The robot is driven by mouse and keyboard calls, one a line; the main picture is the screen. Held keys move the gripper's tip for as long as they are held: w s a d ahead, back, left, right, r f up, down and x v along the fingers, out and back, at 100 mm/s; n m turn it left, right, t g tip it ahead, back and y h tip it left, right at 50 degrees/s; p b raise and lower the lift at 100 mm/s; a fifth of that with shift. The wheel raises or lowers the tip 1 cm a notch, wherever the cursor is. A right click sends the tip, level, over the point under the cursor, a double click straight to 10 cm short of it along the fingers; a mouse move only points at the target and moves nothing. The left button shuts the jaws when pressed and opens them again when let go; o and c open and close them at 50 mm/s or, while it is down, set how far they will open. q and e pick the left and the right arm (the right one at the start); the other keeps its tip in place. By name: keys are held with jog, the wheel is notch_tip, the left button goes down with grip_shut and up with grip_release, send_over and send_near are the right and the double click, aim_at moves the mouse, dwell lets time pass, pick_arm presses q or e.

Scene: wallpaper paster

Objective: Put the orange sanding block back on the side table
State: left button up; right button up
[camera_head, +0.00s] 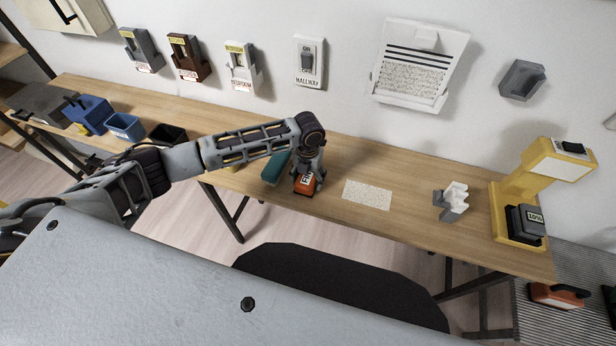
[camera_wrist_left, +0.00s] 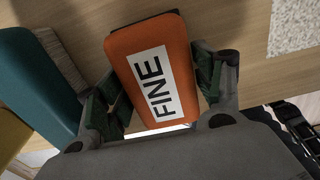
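The orange sanding block (camera_head: 304,185), with a white label reading "FINE", is at the front edge of the long wooden table (camera_head: 410,205). My left gripper (camera_head: 308,178) reaches down over it. In the left wrist view, the block (camera_wrist_left: 155,70) sits between the fingers of my left gripper (camera_wrist_left: 160,95), which look closed against its two sides. I cannot tell whether the block touches the tabletop. My right gripper is not in view.
A speckled sheet (camera_head: 367,194) lies to the right, then a grey notched holder (camera_head: 452,202) and a yellow stand (camera_head: 520,205). Blue bins (camera_head: 125,127) are at left. An orange-and-black object (camera_head: 556,295) is at lower right.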

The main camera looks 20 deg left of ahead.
aim_at(308, 177)
pick_arm(q)
jog(key=shift+o, duration=0.6)
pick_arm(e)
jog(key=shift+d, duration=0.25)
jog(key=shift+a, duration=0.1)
pick_arm(q)
jog(key=shift+b, duration=0.6)
jog(key=r, duration=0.4)
jog(key=shift+s+r, duration=0.2)
jog(key=shift+s, duration=0.05)
notch_tip(308, 177, up, 10)
jog(key=shift+s+f, duration=0.2)
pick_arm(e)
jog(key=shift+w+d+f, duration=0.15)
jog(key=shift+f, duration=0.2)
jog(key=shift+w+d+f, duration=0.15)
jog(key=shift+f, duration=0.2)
